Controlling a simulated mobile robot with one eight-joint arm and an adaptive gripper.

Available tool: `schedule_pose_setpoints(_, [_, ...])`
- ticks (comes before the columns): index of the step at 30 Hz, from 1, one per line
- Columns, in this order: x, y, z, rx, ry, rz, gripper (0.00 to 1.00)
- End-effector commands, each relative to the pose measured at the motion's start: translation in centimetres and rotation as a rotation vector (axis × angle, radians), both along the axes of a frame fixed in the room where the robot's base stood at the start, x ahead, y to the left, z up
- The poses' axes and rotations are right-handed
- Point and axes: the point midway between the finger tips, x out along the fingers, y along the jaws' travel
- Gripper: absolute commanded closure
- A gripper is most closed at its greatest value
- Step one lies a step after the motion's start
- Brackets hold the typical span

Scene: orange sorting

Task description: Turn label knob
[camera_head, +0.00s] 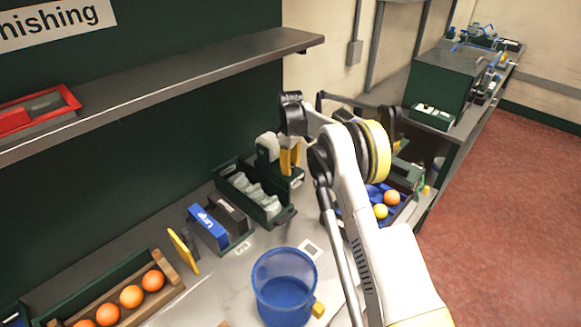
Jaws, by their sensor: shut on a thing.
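The label dispenser (268,148) is a dark green unit with a white roll, at the back of the bench under the shelf. My arm reaches in from the lower right and bends over to the left, ending in a dark end part above the dispenser. My gripper (290,157) is down at the dispenser's right side, next to the white roll. It is shut on the label knob. The knob itself is hidden, so its angle cannot be told. The fingertips are small and hard to make out.
A blue bucket (285,269) stands in front. A dark green tray (227,187) of pale packets lies left of the dispenser. A wooden rack (175,284) holds several oranges. A shelf (200,80) overhangs the back. Two more oranges (391,197) sit in a blue-lined tray right of my arm.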

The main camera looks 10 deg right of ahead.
Motion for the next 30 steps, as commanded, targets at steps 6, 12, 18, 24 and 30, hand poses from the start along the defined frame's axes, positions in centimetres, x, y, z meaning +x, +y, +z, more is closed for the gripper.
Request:
schedule_pose_setpoints(6, [-0.02,0.01,-0.01,0.000,0.000,-0.037,0.96])
schedule_pose_setpoints(12, [-0.05,0.05,-0.04,0.000,0.000,-0.144,0.96])
schedule_pose_setpoints(18, [-0.11,0.12,-0.04,0.000,0.000,-0.315,0.96])
schedule_pose_setpoints(24, [-0.16,0.22,-0.02,0.000,0.000,-0.505,0.97])
schedule_pose_setpoints(30, [-0.19,0.31,-0.01,0.000,0.000,-0.695,0.97])
